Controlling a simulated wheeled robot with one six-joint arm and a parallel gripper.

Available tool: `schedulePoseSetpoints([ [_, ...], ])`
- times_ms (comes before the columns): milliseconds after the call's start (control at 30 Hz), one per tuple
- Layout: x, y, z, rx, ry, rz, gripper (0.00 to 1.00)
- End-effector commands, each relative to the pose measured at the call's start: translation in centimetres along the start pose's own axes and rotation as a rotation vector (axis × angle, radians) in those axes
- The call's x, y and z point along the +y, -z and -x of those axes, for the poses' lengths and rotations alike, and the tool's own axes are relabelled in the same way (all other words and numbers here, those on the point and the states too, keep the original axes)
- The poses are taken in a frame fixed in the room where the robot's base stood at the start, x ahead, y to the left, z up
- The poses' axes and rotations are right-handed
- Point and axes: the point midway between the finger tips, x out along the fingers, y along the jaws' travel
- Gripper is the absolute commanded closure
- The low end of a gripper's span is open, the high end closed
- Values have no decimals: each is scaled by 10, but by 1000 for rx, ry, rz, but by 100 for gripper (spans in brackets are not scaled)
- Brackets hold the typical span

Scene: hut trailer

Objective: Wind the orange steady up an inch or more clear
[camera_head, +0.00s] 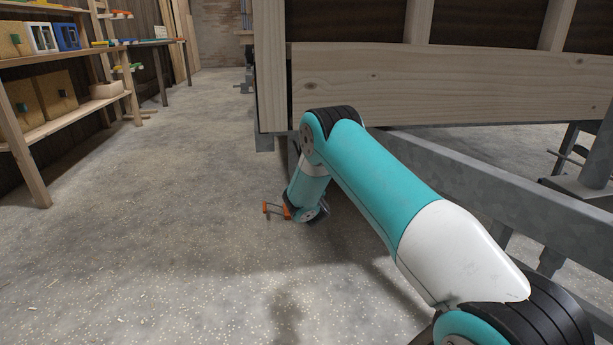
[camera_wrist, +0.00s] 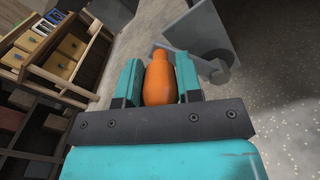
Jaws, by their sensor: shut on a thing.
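My gripper (camera_wrist: 159,82) is shut on an orange handle (camera_wrist: 159,78), which stands between its two teal fingers in the wrist view. The handle's rounded tip shows beyond the fingers; its lower end is hidden by the dark gripper body. In the head view my arm reaches down beside the trailer, and small orange parts with a thin rod (camera_head: 274,210) show low beside its end, close to the floor. The rest of the orange steady, its foot and any gap below it are hidden behind my arm.
The wooden hut wall (camera_head: 440,85) rises above a galvanised trailer frame (camera_head: 500,190) on the right. A grey metal part (camera_wrist: 213,68) lies beyond the handle in the wrist view. Shelves (camera_head: 75,125) stand at the left. The concrete floor between is clear.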

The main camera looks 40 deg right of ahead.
Motion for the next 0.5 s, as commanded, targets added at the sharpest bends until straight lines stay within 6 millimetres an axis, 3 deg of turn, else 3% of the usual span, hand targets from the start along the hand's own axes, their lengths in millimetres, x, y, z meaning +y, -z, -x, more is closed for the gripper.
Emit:
schedulePoseSetpoints([
  [467, 0, 4, 1, 6, 0, 13, 100],
  [500, 0, 4, 1, 6, 0, 12, 65],
])
